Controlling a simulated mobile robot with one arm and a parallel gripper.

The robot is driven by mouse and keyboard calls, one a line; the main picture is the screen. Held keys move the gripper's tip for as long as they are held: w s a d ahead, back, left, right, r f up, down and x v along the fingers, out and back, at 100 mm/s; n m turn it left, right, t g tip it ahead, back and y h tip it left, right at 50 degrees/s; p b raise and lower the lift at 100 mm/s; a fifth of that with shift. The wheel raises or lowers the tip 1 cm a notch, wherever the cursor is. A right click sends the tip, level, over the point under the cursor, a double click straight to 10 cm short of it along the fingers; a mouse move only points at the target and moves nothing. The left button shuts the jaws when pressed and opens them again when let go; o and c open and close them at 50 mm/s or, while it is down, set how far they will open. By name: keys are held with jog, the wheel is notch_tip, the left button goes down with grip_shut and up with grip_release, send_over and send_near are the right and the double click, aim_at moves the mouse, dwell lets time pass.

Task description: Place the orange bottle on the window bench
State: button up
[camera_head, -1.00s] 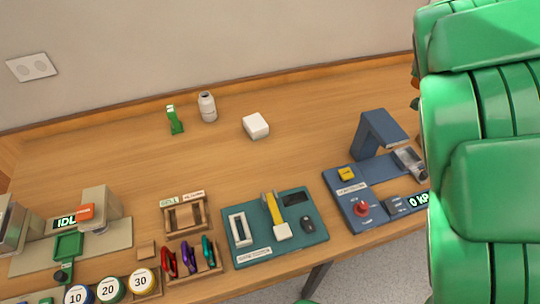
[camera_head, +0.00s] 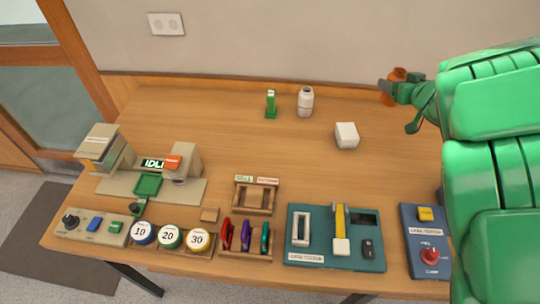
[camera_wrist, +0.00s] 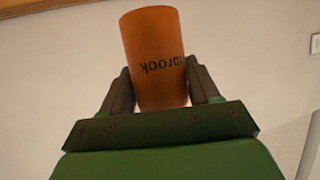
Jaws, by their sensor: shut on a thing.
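The orange bottle (camera_wrist: 154,62) is between the two dark fingers of my gripper (camera_wrist: 160,90) in the wrist view, with dark lettering on its side. The fingers are shut on it from both sides. In the head view the orange bottle (camera_head: 394,84) shows at the end of my green arm, above the back right of the wooden bench (camera_head: 215,120). My gripper (camera_head: 388,88) is partly hidden by the bottle and arm there. I cannot tell which surface is the window bench; a glazed frame (camera_head: 50,95) stands at the far left.
On the wooden bench stand a green item (camera_head: 270,105), a white bottle (camera_head: 305,102) and a white block (camera_head: 346,135). Along the front are a beige machine (camera_head: 150,170), numbered discs (camera_head: 168,237), a pen rack (camera_head: 246,240) and a teal board (camera_head: 335,240). The bench's middle left is clear.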

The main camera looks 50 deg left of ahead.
jog(key=s+a+f+n+g, duration=0.25)
jog(key=s+a, duration=0.25)
jog(key=s, duration=0.4)
jog(key=s+a+f+n+g, duration=0.25)
jog(key=s+a+g, duration=0.2)
jog(key=s, duration=0.45)
jog(key=s+a+f+n+g, duration=0.1)
jog(key=s+a+n+g, duration=0.25)
jog(key=s+a, duration=0.4)
jog(key=s+f+n+g, duration=0.4)
jog(key=s, duration=0.9)
jog(key=shift+t+h, duration=0.25)
jog(key=shift+h, duration=0.15)
jog(key=shift+s+d+f, duration=0.1)
jog(key=shift+f, duration=3.3)
jog(key=shift+f, duration=0.15)
jog(key=o, duration=1.2)
